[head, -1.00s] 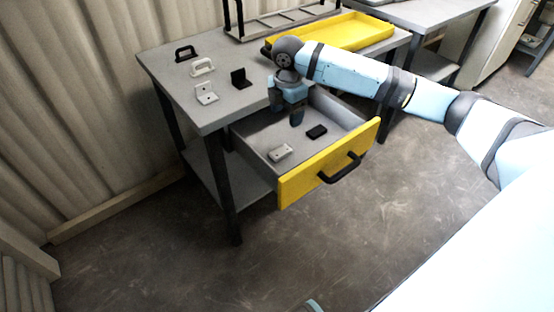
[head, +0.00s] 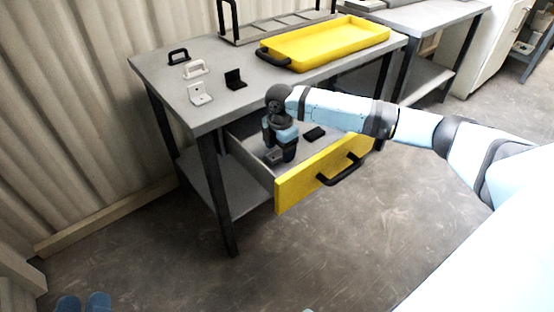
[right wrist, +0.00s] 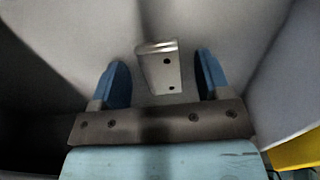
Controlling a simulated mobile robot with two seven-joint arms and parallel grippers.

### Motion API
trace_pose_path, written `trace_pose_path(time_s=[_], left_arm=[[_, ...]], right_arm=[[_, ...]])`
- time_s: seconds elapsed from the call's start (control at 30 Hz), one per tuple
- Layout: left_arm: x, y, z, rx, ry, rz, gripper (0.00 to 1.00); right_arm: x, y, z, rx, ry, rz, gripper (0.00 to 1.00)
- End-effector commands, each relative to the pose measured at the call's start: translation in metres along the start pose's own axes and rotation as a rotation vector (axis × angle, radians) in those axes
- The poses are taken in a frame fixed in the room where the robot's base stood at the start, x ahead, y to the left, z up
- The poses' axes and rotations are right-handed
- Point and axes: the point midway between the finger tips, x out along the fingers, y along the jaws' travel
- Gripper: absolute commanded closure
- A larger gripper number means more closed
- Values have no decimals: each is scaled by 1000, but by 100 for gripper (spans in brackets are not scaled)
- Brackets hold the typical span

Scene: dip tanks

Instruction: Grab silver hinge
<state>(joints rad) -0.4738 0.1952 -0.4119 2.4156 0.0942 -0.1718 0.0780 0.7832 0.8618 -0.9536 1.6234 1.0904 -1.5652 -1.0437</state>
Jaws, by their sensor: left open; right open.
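A silver hinge (right wrist: 160,68), a plate with dark holes and a bent top edge, lies on the drawer floor in the right wrist view. It lies between and slightly ahead of the blue fingertips of my right gripper (right wrist: 160,82). The gripper is open, with a gap on both sides of the hinge. In the head view my right gripper (head: 281,154) points down inside the open drawer (head: 318,182) and mostly hides this hinge. My left gripper (head: 83,302) is open and empty at the bottom left, over the floor.
A black piece (head: 314,133) lies in the drawer. On the table (head: 225,101) stand a pale bracket (head: 200,94), a black bracket (head: 236,80), a white handle (head: 194,69) and a black handle (head: 178,56). A yellow tray (head: 325,43) is at the back. The drawer walls are close.

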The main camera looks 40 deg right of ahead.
Motion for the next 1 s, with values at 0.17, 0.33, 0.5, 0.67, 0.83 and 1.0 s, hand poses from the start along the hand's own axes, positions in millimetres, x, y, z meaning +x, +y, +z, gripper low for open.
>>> trace_pose_path(time_s=[0.17,0.33,0.5,0.67,0.83,1.0], left_arm=[[1,2,-4,-4,20,8,57],[1,2,-4,-4,18,8,57],[1,2,-4,-3,18,8,57],[1,2,-4,-3,17,8,57],[1,2,-5,-2,16,7,57],[1,-3,-1,10,-36,-14,57]], right_arm=[[5,0,0,0,0,1,30],[4,0,0,0,0,1,41],[4,0,0,1,0,1,80],[4,0,0,1,0,1,86],[0,0,0,1,0,2,86],[-24,1,1,1,-1,4,86]])
